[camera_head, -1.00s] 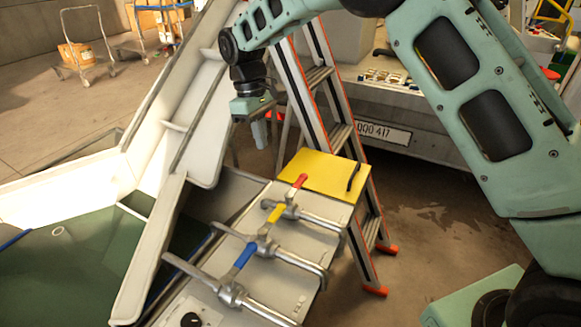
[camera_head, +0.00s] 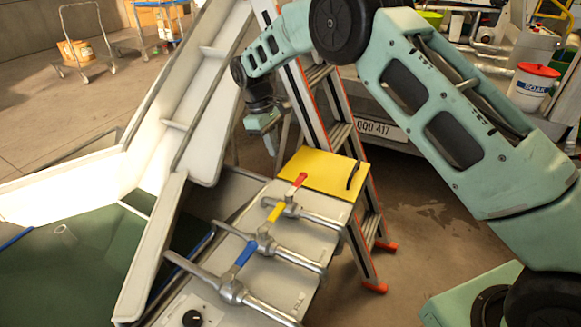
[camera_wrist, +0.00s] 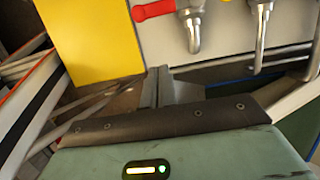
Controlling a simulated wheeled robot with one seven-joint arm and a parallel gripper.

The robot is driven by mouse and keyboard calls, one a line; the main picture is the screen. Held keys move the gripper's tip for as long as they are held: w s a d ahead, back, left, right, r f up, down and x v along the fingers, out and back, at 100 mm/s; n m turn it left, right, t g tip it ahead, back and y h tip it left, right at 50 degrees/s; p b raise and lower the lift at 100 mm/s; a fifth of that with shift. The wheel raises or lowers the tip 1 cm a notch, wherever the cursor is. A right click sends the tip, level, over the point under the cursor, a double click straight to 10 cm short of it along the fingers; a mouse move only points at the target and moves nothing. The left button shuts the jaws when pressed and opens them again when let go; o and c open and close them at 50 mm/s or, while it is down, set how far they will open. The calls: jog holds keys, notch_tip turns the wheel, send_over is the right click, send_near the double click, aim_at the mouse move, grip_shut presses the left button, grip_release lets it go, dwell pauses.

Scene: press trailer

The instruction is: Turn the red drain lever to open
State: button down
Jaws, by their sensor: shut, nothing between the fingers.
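The red drain lever (camera_head: 299,181) is a short handle on the farthest of three valves, at the near edge of a yellow panel. It also shows at the top of the wrist view (camera_wrist: 153,10), left of its metal valve body. My gripper (camera_head: 271,143) hangs beyond and above the yellow panel, to the upper left of the red lever, apart from it. In the wrist view my gripper's fingers (camera_wrist: 157,86) are together and empty, below the lever in the picture.
A yellow lever (camera_head: 276,211) and a blue lever (camera_head: 245,254) sit on nearer pipes. A stepladder (camera_head: 363,220) stands just behind the panel. A white sloped chute (camera_head: 188,120) rises on the left.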

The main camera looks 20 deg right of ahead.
aim_at(296, 185)
jog(key=s+d+f+p, duration=0.2)
jog(key=s+d+f, duration=0.2)
jog(key=f, duration=0.1)
jog(key=shift+f, duration=0.4)
